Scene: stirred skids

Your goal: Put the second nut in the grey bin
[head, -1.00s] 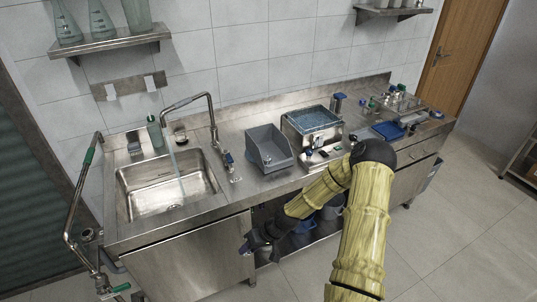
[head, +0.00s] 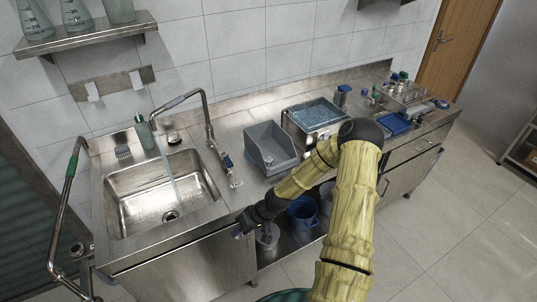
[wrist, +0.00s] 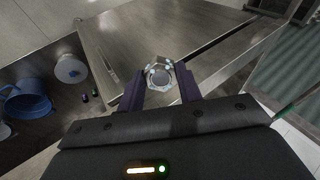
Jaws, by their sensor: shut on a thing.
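A metallic hexagonal nut (wrist: 160,73) is held between the two fingers of my gripper (wrist: 160,82) in the wrist view. In the head view my gripper (head: 239,232) is low at the front edge of the counter, below and left of the grey bin. The nut cannot be made out there. The grey bin (head: 284,166) stands on the counter between the sink and a tray of blue contents.
The sink (head: 128,208) with running water lies left of the bin. The blue-filled tray (head: 318,115) stands right of it. Blue (head: 303,212) and grey (head: 268,236) buckets sit on the shelf under the counter. My arm covers part of the counter's front right.

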